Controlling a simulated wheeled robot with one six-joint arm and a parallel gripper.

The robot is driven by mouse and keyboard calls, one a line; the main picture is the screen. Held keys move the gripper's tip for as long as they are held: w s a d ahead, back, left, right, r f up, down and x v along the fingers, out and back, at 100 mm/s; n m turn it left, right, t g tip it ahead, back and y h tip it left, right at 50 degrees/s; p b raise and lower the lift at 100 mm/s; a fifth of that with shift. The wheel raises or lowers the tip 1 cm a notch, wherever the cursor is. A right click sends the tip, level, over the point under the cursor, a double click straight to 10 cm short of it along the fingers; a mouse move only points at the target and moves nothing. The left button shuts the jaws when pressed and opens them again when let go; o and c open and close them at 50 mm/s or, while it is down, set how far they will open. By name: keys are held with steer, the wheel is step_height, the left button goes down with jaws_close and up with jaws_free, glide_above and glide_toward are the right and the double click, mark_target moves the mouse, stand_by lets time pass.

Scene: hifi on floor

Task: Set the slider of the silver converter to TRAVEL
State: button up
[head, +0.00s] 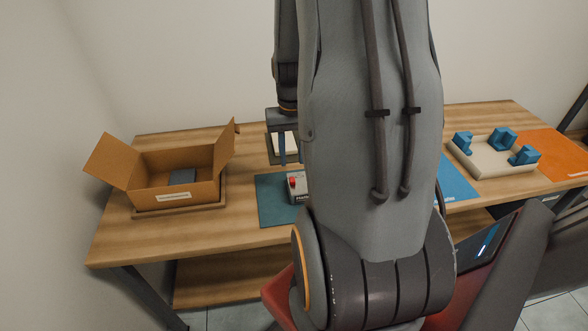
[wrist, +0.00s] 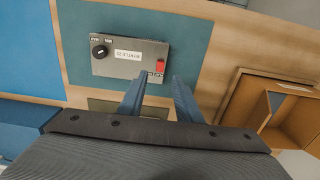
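A silver-grey box (wrist: 115,58) with a black knob, a white label and a red part (wrist: 160,66) lies on a teal mat (wrist: 195,28). I take it for the converter; its lettering is too small to read. In the head view the box (head: 301,196) is partly hidden behind my arm, and its red part (head: 292,181) faces up. My gripper (wrist: 159,77) is open and empty. Its fingertips point at the red part, which shows between them in the wrist view. I cannot tell if they touch it. The head view also shows my gripper (head: 291,160) above the box.
An open cardboard box (head: 176,190) with a dark grey item (head: 182,176) inside stands on the left of the wooden table (head: 120,230). A pale fixture with blue blocks (head: 495,167) stands at the right beside an orange mat (head: 553,152). A pale panel (head: 285,143) lies behind my gripper.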

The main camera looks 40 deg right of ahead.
mark_target(292, 179)
steer(key=shift+f+p, duration=1)
steer(key=shift+f, duration=2.8)
steer(key=shift+c, duration=0.4)
jaws_close()
